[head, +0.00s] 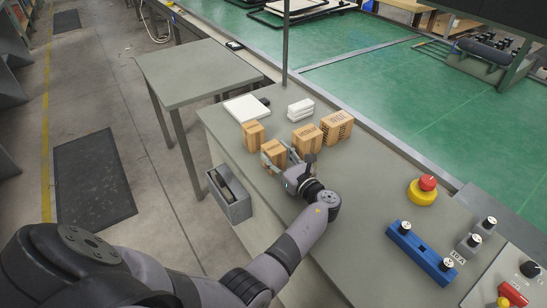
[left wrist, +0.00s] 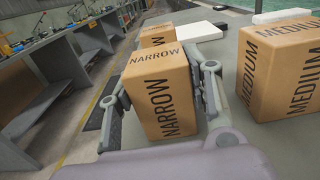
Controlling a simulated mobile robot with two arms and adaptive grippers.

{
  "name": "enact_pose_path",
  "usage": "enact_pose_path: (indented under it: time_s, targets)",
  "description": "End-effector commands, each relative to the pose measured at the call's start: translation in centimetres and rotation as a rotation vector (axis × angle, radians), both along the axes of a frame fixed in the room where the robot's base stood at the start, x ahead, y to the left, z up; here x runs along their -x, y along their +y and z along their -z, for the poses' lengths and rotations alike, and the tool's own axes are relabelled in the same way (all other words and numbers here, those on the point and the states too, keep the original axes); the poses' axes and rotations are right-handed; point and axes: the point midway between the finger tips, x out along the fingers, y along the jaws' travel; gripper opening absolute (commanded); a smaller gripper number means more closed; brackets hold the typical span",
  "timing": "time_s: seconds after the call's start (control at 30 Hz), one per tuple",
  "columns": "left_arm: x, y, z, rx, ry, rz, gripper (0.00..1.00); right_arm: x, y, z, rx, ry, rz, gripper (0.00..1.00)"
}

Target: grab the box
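A small brown cardboard box marked NARROW (left wrist: 160,92) stands upright between the two fingers of my left gripper (left wrist: 165,98) in the left wrist view. The fingers are spread to either side of the box; the right finger is close to its side, and whether either touches is unclear. In the head view the left gripper (head: 285,165) reaches over the grey table to this box (head: 273,150), partly hiding it. Another small box (head: 253,133) stands behind it. Two larger boxes (head: 306,138) (head: 336,126) stand to the right; the nearer one reads MEDIUM in the wrist view (left wrist: 280,70). My right gripper is not in view.
The grey table (head: 370,200) also holds a white flat tray (head: 246,107), white blocks (head: 300,109), a red and yellow emergency button (head: 424,189) and a blue control bar (head: 421,251). The medium box stands close to the right finger. A grey bin (head: 230,195) hangs at the table's left side.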

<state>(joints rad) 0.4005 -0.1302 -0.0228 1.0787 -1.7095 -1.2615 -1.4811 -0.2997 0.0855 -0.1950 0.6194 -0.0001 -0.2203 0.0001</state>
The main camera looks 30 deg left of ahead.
Motion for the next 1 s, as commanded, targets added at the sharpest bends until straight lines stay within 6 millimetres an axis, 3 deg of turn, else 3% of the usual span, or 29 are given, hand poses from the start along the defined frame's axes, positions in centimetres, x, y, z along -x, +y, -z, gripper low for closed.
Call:
enact_pose_path:
  time_s: [0.2,0.47,0.77,1.0]
  targets:
    - [0.0,0.0,0.0,0.000,0.000,0.000,0.28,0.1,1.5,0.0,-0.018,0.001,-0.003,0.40]
    - [0.0,0.0,-0.1,-0.001,-0.002,0.000,0.12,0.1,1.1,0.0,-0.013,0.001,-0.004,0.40]
    - [0.0,0.0,-0.4,-0.001,-0.003,0.000,0.12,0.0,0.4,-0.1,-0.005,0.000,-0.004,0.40]
    - [0.0,0.0,-3.4,0.000,-0.008,0.000,0.12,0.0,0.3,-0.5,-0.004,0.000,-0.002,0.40]
